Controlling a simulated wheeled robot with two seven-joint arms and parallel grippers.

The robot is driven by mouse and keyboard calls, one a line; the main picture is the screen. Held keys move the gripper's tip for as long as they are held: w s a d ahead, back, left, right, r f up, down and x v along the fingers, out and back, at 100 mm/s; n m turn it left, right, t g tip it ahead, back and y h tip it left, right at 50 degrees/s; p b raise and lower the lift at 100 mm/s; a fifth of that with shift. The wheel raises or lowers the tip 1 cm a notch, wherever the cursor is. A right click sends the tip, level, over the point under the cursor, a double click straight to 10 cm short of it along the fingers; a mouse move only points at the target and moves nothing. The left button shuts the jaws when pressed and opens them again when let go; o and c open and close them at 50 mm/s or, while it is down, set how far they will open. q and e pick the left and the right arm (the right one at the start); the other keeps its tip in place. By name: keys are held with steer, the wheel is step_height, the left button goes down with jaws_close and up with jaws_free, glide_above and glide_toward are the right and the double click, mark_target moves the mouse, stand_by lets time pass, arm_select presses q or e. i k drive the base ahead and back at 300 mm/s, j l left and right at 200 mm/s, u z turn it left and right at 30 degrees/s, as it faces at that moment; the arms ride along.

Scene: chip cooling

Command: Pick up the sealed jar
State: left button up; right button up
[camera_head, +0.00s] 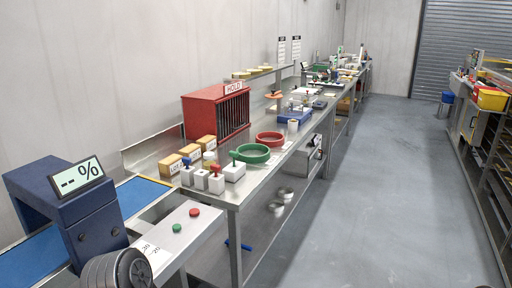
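A small pale jar-like container (209,159) with a yellowish top stands on the steel bench (262,177), beside the tan labelled boxes (190,154). It is too small to tell whether it is the sealed jar. A white cylinder (293,126) stands farther along the bench, also too small to identify. Neither of my grippers shows in the head view, and nothing is seen held.
White blocks with coloured knobs (216,182), a green ring (250,153) and a red ring (270,138) crowd the near bench. A red HOLD rack (217,116) stands behind. A blue machine (80,208) spans a conveyor (143,192) at left. The floor (370,200) at right is clear.

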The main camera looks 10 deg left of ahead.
mark_target(209, 157)
steer(key=i+l, duration=0.15)
steer(key=i, duration=0.5)
steer(key=i+l, duration=0.2)
steer(key=i, duration=0.4)
steer(key=i+l, duration=0.15)
steer(key=i, duration=0.5)
